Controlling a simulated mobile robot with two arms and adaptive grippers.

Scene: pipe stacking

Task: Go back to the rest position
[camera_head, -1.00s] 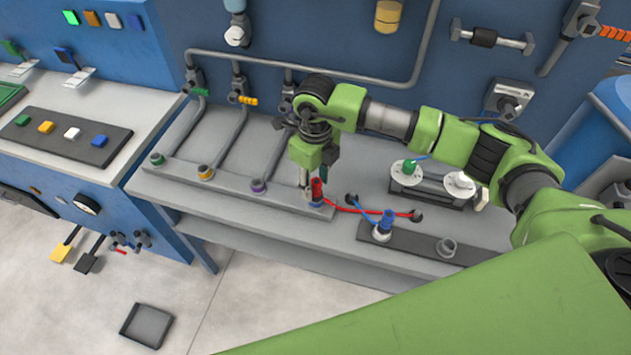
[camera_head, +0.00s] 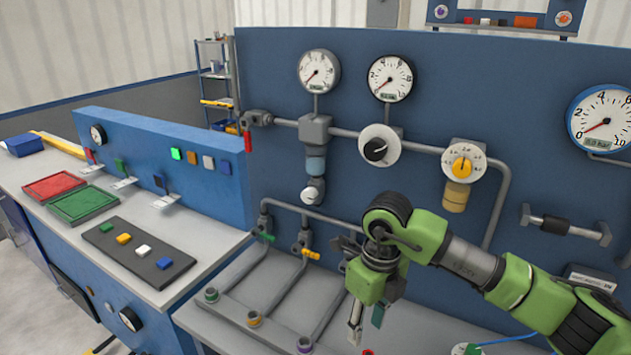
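My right gripper (camera_head: 366,322) hangs from the green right arm at the lower right of the head view. Its fingers point down over the grey bench (camera_head: 425,325), with a gap between them and nothing held. A small red tip (camera_head: 368,352) shows at the bottom edge just below the fingers; the rest of that part is out of view. My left gripper is not in view.
Behind stands a blue panel (camera_head: 440,110) with gauges, pipes and knobs. Left is a console with coloured blocks (camera_head: 123,239) and red and green trays (camera_head: 82,205).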

